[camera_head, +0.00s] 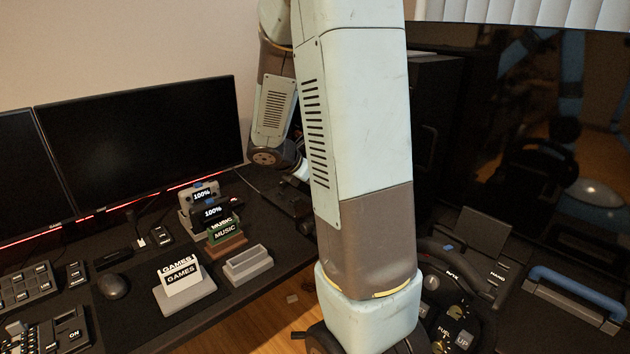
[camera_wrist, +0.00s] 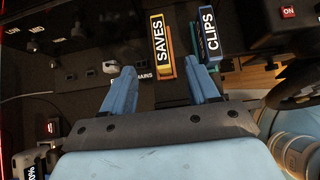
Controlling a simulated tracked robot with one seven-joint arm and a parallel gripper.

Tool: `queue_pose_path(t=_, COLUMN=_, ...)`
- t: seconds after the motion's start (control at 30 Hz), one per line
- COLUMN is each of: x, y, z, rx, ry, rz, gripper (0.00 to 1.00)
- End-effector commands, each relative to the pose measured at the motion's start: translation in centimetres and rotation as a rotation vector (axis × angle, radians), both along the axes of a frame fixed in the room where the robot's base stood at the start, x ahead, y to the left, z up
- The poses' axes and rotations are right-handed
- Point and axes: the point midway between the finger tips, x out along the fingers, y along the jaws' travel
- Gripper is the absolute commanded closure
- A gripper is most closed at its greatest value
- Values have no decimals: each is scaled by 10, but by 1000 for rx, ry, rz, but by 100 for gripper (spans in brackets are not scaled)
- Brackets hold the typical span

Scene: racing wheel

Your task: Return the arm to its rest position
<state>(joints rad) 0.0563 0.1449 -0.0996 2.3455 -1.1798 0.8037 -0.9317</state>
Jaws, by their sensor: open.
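My gripper (camera_wrist: 160,66) shows in the wrist view as two blue fingers spread apart, with nothing held between them. A card labelled SAVES (camera_wrist: 159,45) in a yellow-edged holder lies beyond the gap between the fingers. A card labelled CLIPS (camera_wrist: 210,42) is just right of it, past the right fingertip. In the head view my arm fills the middle of the picture, bent over the desk. Its far part hangs behind the near link, and the gripper's fingers are hidden there.
The desk (camera_head: 295,262) carries a GAMES card holder (camera_head: 184,285), a MUSIC card holder (camera_head: 226,233), an empty grey holder (camera_head: 248,263) and a mouse (camera_head: 112,286). Monitors (camera_head: 145,140) stand behind. A racing wheel (camera_head: 452,268) and a large dark screen (camera_head: 545,130) are at right.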

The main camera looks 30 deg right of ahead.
Motion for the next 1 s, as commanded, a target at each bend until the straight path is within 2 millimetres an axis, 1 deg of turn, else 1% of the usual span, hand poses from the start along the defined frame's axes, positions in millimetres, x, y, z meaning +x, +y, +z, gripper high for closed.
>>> queue_pose_path(t=0.47, x=-1, y=1, z=2, rx=5, ry=-11, rz=-11, gripper=40)
queue_pose_path(t=0.57, x=-7, y=6, z=11, rx=28, ry=-60, rz=-57, gripper=40)
queue_pose_path(t=0.67, x=-19, y=16, z=26, rx=74, ry=-148, rz=-145, gripper=40)
queue_pose_path(t=0.8, x=-41, y=34, z=49, rx=165, ry=-298, rz=-306, gripper=40)
queue_pose_path(t=1.0, x=-72, y=64, z=78, rx=312, ry=-495, rz=-534, gripper=40)
